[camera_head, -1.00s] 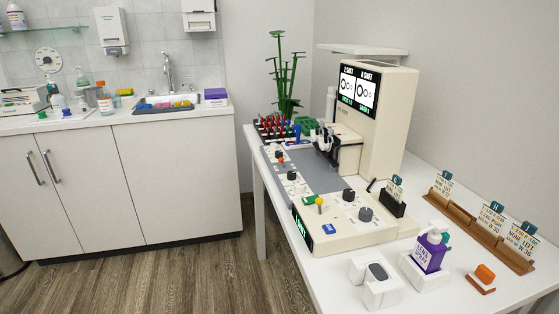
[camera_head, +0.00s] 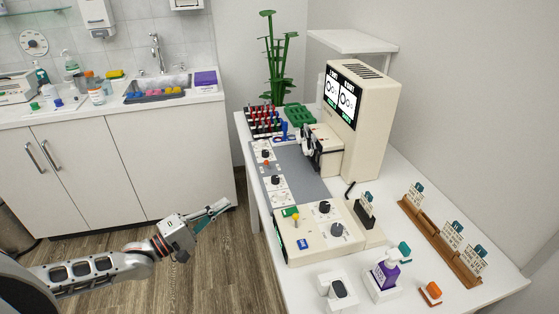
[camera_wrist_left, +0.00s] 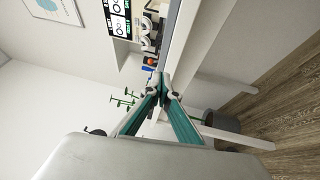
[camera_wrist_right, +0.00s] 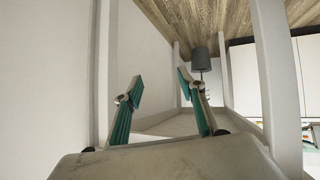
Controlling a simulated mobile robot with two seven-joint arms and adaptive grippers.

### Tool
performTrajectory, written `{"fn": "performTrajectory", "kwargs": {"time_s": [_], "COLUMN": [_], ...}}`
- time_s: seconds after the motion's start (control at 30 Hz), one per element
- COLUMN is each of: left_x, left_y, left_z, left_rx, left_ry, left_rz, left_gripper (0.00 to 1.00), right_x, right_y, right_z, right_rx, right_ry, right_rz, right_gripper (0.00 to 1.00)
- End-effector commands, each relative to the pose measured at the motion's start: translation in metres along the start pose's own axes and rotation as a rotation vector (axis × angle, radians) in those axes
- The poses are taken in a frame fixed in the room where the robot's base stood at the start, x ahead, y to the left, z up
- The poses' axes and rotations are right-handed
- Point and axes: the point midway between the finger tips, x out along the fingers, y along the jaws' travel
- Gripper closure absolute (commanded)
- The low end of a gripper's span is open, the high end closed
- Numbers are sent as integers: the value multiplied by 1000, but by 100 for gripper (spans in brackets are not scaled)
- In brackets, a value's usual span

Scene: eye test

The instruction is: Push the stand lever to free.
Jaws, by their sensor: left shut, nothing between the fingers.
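The cream instrument stand (camera_head: 322,230) is on the white table in the head view. A short black lever (camera_head: 349,189) leans at its back right, beside the black card holder. A yellow-knobbed stick (camera_head: 296,217) and an orange knob (camera_head: 266,162) also rise from the panels. I cannot read which of these is marked as the stand lever. My left gripper (camera_head: 226,204) is shut and empty, left of the table and apart from the stand. Its fingertips meet in the left wrist view (camera_wrist_left: 164,82). My right gripper (camera_wrist_right: 160,88) is open and empty in the right wrist view, out of the head view.
A tall cream device (camera_head: 362,115) with a screen stands behind the panels. A green plant-like stand (camera_head: 275,65) is at the back. Open floor lies left of the table.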

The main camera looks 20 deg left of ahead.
Motion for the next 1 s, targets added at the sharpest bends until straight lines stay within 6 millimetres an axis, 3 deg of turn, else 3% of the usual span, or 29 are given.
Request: {"fn": "performTrajectory", "kwargs": {"time_s": [0.03,0.17,0.6,0.77,1.0], "left_x": [0,-2,2,22,69], "left_y": [11,20,20,22,22], "left_z": [-12,-26,-27,-28,-29], "left_rx": [-17,-54,-59,-59,-59], "left_ry": [9,21,23,22,22], "left_rz": [10,23,26,29,29], "left_gripper": [100,100,100,100,100], "right_x": [-2,-3,-2,-2,-1], "right_y": [1,2,1,1,0], "right_z": [-1,4,7,8,10], "right_rx": [-1,-1,0,0,-3], "right_ry": [-3,-14,-17,-18,-19], "right_rz": [2,2,2,2,2], "right_gripper": [60,60,60,60,60]}}
